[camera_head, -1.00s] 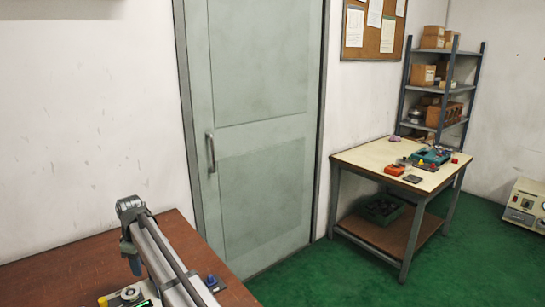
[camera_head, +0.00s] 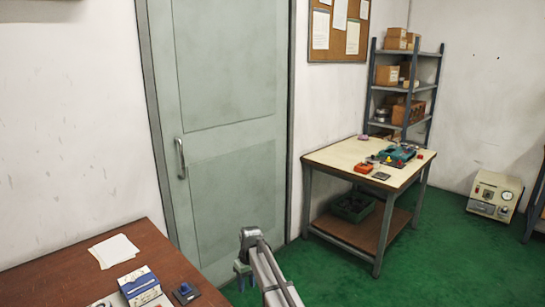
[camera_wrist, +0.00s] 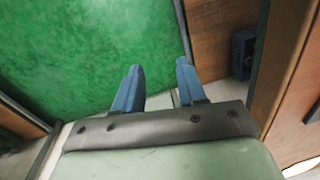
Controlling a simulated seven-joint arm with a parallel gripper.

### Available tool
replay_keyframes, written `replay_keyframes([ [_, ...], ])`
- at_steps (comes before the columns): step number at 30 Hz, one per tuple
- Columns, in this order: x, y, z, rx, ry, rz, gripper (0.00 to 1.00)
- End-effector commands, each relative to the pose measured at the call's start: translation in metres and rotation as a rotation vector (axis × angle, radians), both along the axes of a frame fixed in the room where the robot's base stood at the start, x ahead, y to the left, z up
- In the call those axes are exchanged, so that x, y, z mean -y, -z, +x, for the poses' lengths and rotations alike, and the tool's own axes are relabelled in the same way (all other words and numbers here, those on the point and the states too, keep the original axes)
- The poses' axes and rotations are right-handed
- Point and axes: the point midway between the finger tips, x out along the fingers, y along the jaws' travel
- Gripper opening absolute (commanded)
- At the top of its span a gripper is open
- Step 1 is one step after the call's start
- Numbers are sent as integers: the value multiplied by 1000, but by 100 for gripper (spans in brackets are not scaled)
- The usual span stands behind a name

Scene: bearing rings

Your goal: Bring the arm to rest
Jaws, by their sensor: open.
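My arm (camera_head: 268,272) reaches up from the bottom of the head view, right of the brown table (camera_head: 165,250). My gripper (camera_head: 242,275) hangs at its far end and shows only small there. In the wrist view, the two blue fingers of my gripper (camera_wrist: 159,66) stand apart with nothing between them. Green floor (camera_wrist: 80,50) lies beyond the fingertips. Brown wooden surfaces show along the right of the wrist view.
White paper (camera_head: 114,250), a blue and white box (camera_head: 139,286) and a small dark blue block (camera_head: 185,292) lie on the brown table. A pale door (camera_head: 225,130) stands behind. A workbench (camera_head: 350,158) with parts stands right.

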Motion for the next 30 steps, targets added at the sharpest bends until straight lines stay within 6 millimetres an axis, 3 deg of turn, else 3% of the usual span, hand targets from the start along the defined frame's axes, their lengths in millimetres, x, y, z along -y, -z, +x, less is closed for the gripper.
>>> replay_keyframes([
  [1,16,22,-16,-20,24,-10,40],
  [6,55,83,-55,-74,93,-43,40],
  [15,119,173,-138,-171,210,-98,40],
  [21,157,221,-202,-235,285,-137,40],
  [30,205,274,-306,-332,393,-191,40],
])
